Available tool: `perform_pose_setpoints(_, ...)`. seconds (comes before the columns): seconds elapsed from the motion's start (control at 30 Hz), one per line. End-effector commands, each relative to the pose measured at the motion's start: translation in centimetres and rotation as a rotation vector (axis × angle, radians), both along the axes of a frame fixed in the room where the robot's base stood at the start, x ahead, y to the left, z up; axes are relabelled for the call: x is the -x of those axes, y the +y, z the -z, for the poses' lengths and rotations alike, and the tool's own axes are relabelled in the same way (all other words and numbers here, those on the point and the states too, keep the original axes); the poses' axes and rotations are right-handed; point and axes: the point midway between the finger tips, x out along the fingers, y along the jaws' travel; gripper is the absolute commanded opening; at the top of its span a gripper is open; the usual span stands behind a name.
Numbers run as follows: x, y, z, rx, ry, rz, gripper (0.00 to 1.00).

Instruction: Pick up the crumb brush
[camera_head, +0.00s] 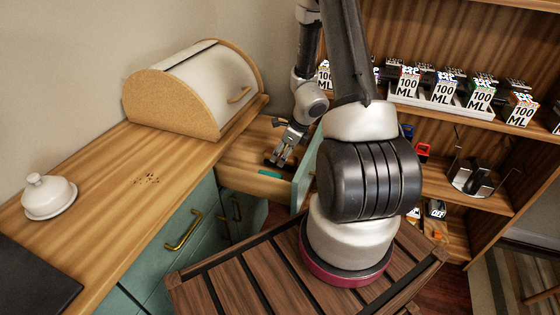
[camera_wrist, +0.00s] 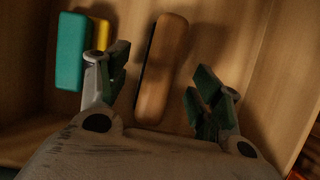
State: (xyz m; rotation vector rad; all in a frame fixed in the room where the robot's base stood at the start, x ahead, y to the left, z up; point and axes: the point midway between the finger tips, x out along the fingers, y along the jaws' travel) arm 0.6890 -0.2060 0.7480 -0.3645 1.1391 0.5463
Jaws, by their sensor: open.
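The crumb brush (camera_wrist: 166,65) appears in the wrist view as a long brown wooden block with a dark strip along its left side. It lies in the open wooden drawer (camera_head: 238,158). My gripper (camera_wrist: 160,100) is open, with one finger on each side of the brush's near part and visible gaps between fingers and wood. In the head view my gripper (camera_head: 278,162) reaches down into the drawer. The brush cannot be told clearly there, being small and partly behind the gripper.
A teal and yellow block (camera_wrist: 80,50) lies left of the brush, close to the left finger. Drawer walls surround the gripper. Dark crumbs (camera_head: 147,180) lie on the counter, between a bread box (camera_head: 190,90) and a white butter dish (camera_head: 49,196). Shelves (camera_head: 470,185) stand right.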

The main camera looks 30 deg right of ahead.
Motion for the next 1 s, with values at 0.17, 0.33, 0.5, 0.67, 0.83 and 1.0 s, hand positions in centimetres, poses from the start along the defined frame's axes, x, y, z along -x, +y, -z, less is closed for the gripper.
perform_pose_setpoints(0.17,-0.7,0.4,2.2,0.000,0.001,-0.001,0.65)
perform_pose_setpoints(0.33,-0.8,0.5,2.6,0.001,0.000,-0.002,0.65)
perform_pose_setpoints(0.5,-0.8,0.6,2.6,0.001,-0.001,-0.003,0.54)
perform_pose_setpoints(0.67,-0.8,0.6,2.5,0.000,-0.001,-0.003,0.25)
perform_pose_setpoints(0.83,-0.8,0.6,2.5,0.000,-0.001,-0.003,0.15)
perform_pose_setpoints(1.0,-0.8,0.6,2.4,0.000,-0.001,-0.003,0.15)
